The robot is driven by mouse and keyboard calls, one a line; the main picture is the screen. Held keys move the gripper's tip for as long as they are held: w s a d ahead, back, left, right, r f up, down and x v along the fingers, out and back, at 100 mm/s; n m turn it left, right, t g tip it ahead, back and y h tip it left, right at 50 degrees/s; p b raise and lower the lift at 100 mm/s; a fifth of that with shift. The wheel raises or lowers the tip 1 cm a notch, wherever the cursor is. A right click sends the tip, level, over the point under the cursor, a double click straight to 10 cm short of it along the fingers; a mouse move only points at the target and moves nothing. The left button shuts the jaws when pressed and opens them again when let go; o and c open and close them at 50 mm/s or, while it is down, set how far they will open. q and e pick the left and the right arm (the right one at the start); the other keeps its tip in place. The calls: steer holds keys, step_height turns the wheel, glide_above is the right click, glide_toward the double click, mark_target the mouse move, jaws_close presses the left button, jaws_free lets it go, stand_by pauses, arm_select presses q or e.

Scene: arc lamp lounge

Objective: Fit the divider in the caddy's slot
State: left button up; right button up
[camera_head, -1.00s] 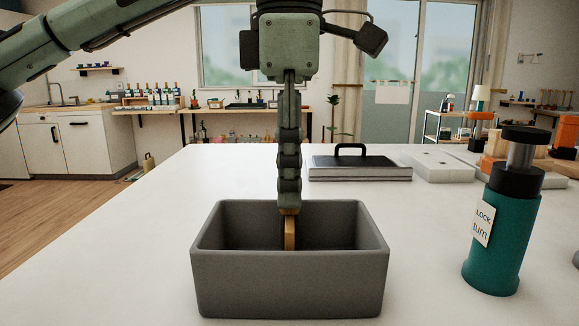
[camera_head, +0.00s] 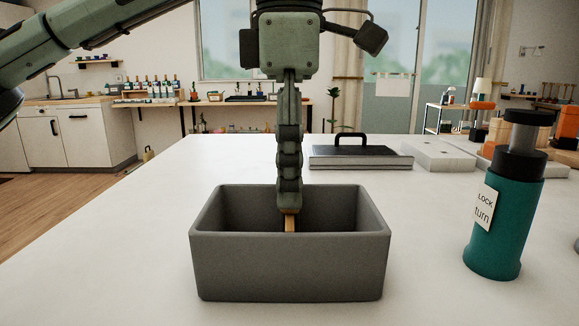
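The caddy (camera_head: 289,268) is a dark grey open box on the white table, in the middle of the head view. The divider (camera_head: 290,223) is a thin tan piece, seen nearly edge-on as a narrow upright strip. My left gripper (camera_head: 289,208) points straight down over the caddy, seen side-on, with its fingertips below the level of the back rim. It is shut on the divider's top. The divider's lower part is hidden behind the caddy's front wall, and so are the slot and the caddy floor. I cannot tell whether the divider is in the slot. My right gripper is out of view.
A teal bottle (camera_head: 497,230) with a black top and a "LOCK turn" label stands right of the caddy. Behind are a flat dark case (camera_head: 360,161) with a handle and pale blocks (camera_head: 440,157). The table left of the caddy is clear.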

arm_select(q)
step_height(320, 180, up, 12)
stand_by(0.7)
stand_by(0.4)
